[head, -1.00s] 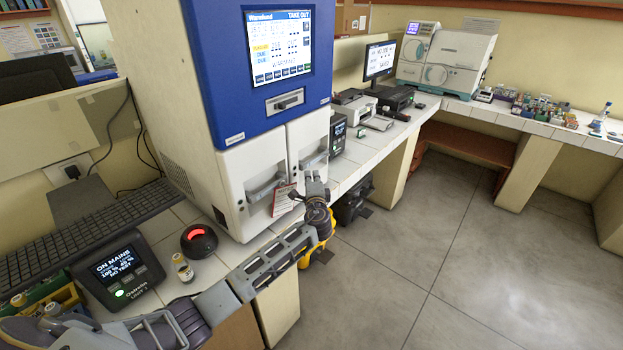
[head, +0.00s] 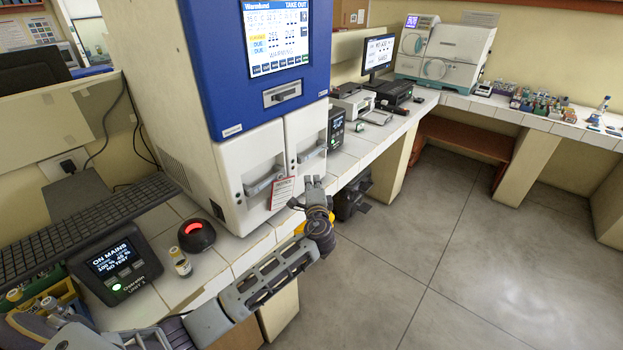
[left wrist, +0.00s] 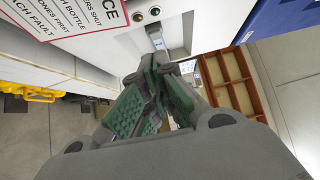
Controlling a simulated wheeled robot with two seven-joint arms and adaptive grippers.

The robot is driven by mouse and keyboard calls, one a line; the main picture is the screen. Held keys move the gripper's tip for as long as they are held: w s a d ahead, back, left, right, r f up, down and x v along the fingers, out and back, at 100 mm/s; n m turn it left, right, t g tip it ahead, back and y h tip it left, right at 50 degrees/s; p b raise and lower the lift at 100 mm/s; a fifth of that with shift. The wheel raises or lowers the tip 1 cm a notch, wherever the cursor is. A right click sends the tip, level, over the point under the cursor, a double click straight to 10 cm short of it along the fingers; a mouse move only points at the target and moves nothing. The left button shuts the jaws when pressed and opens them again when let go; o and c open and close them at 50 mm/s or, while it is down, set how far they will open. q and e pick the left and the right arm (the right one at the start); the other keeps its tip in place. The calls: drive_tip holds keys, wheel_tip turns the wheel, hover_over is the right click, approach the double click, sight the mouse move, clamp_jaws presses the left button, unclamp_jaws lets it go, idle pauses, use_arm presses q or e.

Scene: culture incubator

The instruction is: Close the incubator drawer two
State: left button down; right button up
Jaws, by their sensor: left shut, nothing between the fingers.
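The incubator (head: 225,70) is a tall blue and white cabinet on the tiled bench. Its lower part has two white fronts side by side, a left one (head: 240,163) and a right one (head: 308,137), each with a grey handle. Neither visibly stands far out; I cannot tell which is drawer two or whether a small gap remains. My left gripper (head: 308,190) is before the fronts, right of the hanging tag. In the left wrist view its green-padded fingers (left wrist: 152,88) are together and empty, with a metal handle (left wrist: 157,40) beyond them; contact is unclear. My right gripper is out of view.
A red and white tag (head: 281,193) hangs by the left handle. A red-lit black puck (head: 196,235), a small vial (head: 180,262) and a display unit (head: 115,265) stand on the bench at left. Open floor (head: 450,260) lies to the right.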

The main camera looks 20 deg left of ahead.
use_arm(q)
drive_tip(key=shift+v, duration=1.65)
